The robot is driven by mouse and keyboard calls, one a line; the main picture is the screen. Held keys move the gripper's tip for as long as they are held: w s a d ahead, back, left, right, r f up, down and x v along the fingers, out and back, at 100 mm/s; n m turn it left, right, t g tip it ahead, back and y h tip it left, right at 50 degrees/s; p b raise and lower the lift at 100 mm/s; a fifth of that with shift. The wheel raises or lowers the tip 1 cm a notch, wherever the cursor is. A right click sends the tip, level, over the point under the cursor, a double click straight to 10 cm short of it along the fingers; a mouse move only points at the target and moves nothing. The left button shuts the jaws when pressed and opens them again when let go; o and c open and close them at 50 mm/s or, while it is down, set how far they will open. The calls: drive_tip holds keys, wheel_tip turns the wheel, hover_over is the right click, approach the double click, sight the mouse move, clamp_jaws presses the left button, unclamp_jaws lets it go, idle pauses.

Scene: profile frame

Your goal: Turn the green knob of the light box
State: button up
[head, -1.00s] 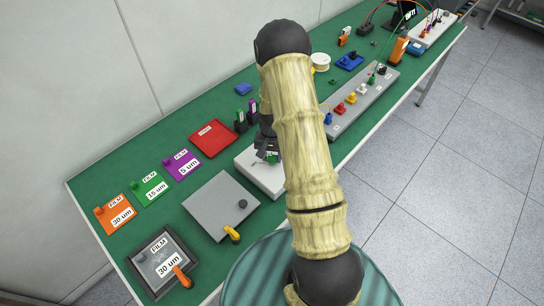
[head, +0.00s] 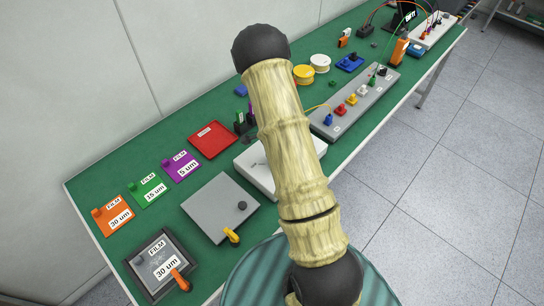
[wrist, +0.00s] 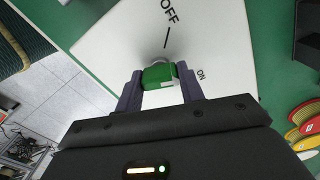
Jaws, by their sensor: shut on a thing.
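The light box (head: 250,165) is a white box on the green table, partly covered by my arm in the head view. In the wrist view its white top (wrist: 110,48) shows a black OFF label with a line and a smaller ON label to the right. The green knob (wrist: 158,75) stands on this top, between the two fingers of my gripper (wrist: 158,88). The fingers are shut on the knob, one on each side.
A grey box (head: 215,212) with a yellow lever lies left of the light box. A red plate (head: 212,138) and dark holders (head: 243,122) are behind it. A grey bar with coloured knobs (head: 352,100) stands to the right, with spools (head: 303,73) behind.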

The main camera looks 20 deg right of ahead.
drive_tip(key=m+p, duration=0.1)
drive_tip(key=m, duration=0.4)
idle(0.7)
drive_tip(key=o, duration=1)
wheel_tip(320, 180, up, 18)
drive_tip(key=b, duration=0.1)
drive_tip(key=shift+f, duration=0.25)
